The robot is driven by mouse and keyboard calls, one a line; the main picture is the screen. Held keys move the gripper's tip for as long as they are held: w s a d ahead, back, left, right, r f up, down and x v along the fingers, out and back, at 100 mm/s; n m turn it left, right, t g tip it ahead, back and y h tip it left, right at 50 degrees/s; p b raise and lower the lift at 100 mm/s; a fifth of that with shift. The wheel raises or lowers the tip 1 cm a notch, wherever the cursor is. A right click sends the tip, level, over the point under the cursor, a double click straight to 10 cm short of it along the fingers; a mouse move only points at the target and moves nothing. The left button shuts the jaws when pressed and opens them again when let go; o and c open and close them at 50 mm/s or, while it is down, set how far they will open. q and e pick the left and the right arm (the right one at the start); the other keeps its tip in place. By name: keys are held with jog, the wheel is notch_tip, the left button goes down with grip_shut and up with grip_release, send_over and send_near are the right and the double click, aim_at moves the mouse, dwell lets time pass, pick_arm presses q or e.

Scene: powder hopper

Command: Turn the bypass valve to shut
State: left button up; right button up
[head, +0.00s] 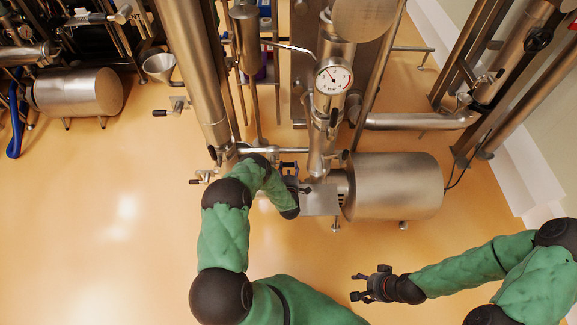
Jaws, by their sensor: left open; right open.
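Several small valves with dark handles show around the pipework; I cannot tell by sight which one is the bypass valve. One dark handle (213,153) is at the foot of the slanted steel pipe, left of my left wrist. My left gripper (289,167) is open, close to the horizontal steel pipe (300,150) and left of the vertical pipe below the gauge. My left forearm and wrist hide part of this pipework. I cannot tell whether the fingers touch anything. My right gripper (358,285) is open and empty over bare floor, away from the machine.
A round pressure gauge (334,78) faces me on the central column. A steel motor drum (398,186) stands right of the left gripper. A crank handle (172,112) and funnel (159,67) are at upper left. The orange floor (110,250) is clear at lower left.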

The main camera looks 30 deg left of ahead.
pick_arm(q)
jog(key=shift+b+x, duration=0.35)
jog(key=shift+x, duration=1.15)
grip_shut()
